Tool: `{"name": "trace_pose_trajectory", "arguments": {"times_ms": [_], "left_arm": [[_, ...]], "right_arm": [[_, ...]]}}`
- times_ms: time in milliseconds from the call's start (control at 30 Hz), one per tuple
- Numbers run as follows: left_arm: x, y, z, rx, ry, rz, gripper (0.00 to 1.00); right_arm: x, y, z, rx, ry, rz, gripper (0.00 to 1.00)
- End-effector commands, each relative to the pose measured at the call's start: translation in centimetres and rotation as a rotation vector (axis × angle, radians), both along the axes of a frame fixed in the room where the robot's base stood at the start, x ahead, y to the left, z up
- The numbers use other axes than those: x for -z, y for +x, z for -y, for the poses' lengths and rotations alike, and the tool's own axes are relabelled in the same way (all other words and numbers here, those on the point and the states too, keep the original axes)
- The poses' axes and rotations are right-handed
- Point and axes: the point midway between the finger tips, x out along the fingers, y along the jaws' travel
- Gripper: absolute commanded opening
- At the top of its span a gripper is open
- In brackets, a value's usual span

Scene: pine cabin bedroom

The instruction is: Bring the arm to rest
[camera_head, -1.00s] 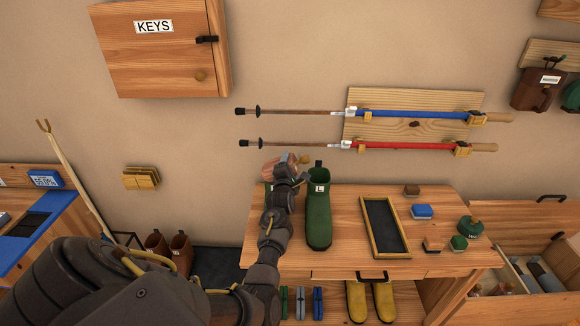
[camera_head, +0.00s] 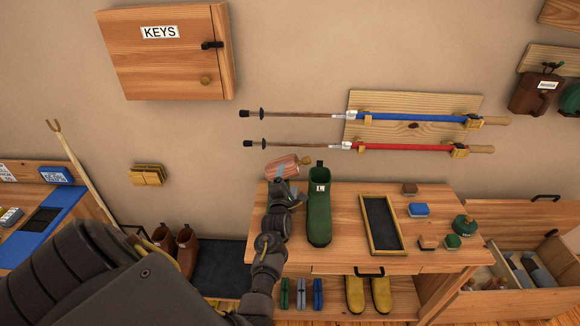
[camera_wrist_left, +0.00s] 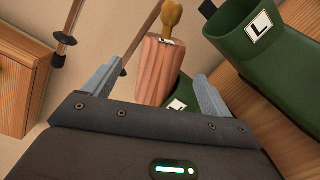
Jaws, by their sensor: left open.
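My left gripper (camera_head: 286,188) is open at the back left of the wooden bench (camera_head: 340,259). In the wrist view its two fingers (camera_wrist_left: 160,76) are spread apart, with a pinkish wooden block with a brass knob (camera_wrist_left: 162,66) beyond and between them. I cannot tell whether a finger touches it. The block also shows in the head view (camera_head: 283,166). In the wrist view it rises from a green boot (camera_wrist_left: 180,100), mostly hidden by my gripper. Another green boot marked L (camera_head: 319,212) stands upright to the right. My right gripper is not in view.
A framed dark board (camera_head: 381,222) and several small blocks and brushes lie to the right on the bench. Two poles (camera_head: 420,118) hang on the wall behind. A key cabinet (camera_head: 165,75) hangs upper left. A forked stick (camera_head: 85,175) leans left.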

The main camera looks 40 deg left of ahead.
Motion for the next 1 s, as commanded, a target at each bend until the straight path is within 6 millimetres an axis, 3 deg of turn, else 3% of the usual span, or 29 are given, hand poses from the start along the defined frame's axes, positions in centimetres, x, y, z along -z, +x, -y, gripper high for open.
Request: {"name": "trace_pose_trajectory", "arguments": {"times_ms": [200, 567, 733, 867, 1000], "left_arm": [[-0.1, -1.7, 0.9, -0.001, 0.000, 0.000, 0.84], [0.1, -1.8, 1.0, 0.000, 0.001, -0.001, 0.84], [0.7, -3.0, 1.8, 0.058, 0.122, -0.145, 0.84], [2.2, -6.3, 4.8, 0.228, 0.415, -0.469, 0.84], [4.7, -13.1, 10.7, 0.564, 0.842, -0.871, 0.84]], "right_arm": [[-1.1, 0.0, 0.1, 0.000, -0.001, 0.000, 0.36], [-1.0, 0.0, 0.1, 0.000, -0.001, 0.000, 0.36], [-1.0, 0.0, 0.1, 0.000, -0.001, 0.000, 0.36], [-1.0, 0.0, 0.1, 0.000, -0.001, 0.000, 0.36], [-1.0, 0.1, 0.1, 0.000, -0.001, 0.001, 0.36]]}}
